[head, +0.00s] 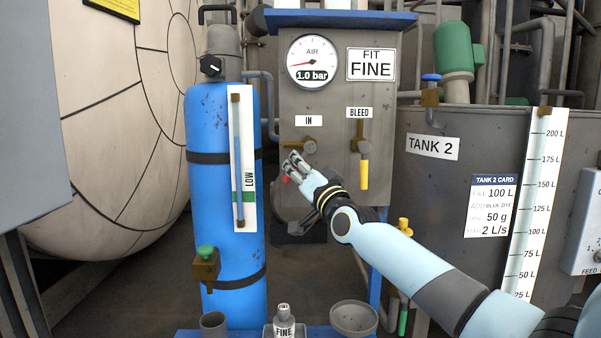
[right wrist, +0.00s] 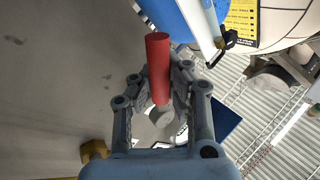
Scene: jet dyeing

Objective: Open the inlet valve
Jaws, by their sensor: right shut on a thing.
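The inlet valve (head: 309,147) is a brass body under the "IN" label on the grey panel. The red grip of its handle (right wrist: 158,65) stands between the fingers of my right gripper (right wrist: 160,95) in the right wrist view. In the head view my right gripper (head: 296,168) is just below and left of the valve body, shut on the handle. Only a bit of the red grip (head: 286,179) shows beside the fingers; they hide most of the handle, so its exact angle is unclear. My left gripper is not in view.
The bleed valve (head: 362,150) with a yellow handle pointing down is close to the right. The air gauge (head: 312,62) reads 1.0 bar. A blue cylinder (head: 215,280) stands left of the panel.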

